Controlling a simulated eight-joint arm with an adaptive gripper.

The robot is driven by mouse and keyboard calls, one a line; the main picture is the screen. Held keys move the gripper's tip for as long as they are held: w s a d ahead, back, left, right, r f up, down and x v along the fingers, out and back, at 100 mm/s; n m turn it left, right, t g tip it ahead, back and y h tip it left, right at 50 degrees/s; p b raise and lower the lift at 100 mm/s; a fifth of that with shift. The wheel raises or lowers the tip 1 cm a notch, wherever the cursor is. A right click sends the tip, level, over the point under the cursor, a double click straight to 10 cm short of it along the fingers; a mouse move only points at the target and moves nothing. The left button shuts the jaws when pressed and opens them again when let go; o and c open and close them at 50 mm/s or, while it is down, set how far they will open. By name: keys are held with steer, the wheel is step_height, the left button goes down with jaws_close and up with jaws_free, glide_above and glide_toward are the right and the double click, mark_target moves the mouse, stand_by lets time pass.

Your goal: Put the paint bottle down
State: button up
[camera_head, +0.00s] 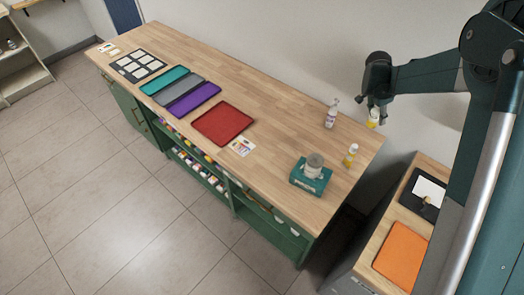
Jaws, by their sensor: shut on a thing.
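My gripper (374,106) hangs at the end of my arm near the back right edge of the wooden table (270,110).
A white spray bottle (331,115) stands just left of my gripper. A teal box with a grey roll on top (310,182) is near the front right. Red (222,122), purple (194,98), grey and teal trays lie farther left. Bare wood lies between the red tray and spray bottle.

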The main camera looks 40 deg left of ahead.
steer(key=s+a+b, duration=0.1)
steer(key=s+a, duration=1.8)
steer(key=a, duration=0.2)
steer(key=s+a, duration=0.4)
steer(key=s, duration=0.3)
steer(key=s+a+n+b, duration=0.1)
steer(key=s+a, duration=0.3)
steer(key=s, duration=0.4)
steer(key=s+a, duration=0.4)
steer(key=s, duration=0.3)
steer(key=shift+s+a+n+t+y, duration=0.2)
steer(key=shift+a+n+t+y, duration=0.1)
steer(key=shift+y, duration=0.1)
steer(key=shift+f, duration=3)
steer(key=shift+f, duration=0.15)
steer(key=shift+f+b, duration=0.3)
steer(key=shift+f, duration=1.45)
steer(key=shift+f, duration=0.1)
